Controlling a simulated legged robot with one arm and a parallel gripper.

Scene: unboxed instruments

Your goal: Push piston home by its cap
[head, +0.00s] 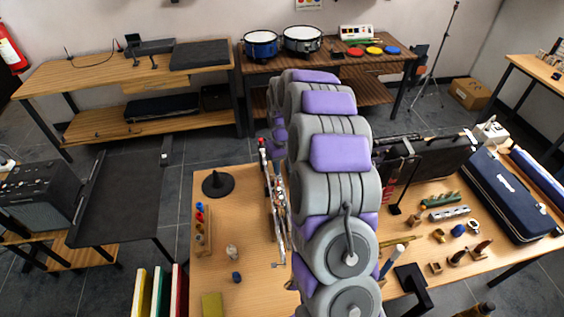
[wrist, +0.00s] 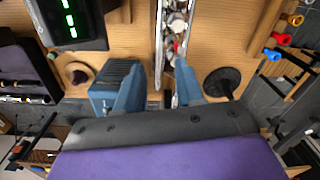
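A long silvery metal instrument (head: 274,200) lies on the wooden table just left of my arm, with a small red part near its far end. In the wrist view the same instrument (wrist: 172,38) runs up from between my fingertips, with a red spot on it. I cannot make out the piston or its cap. My gripper (wrist: 159,72) shows two blue fingers standing apart, with the instrument's near end beyond the gap and nothing visibly held. In the head view my own arm hides the gripper.
A black cone stand (head: 217,184) is left of the instrument, also in the wrist view (wrist: 222,82). A display with green digits (wrist: 70,18) and a ribbed blue block (wrist: 108,82) lie left in the wrist view.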

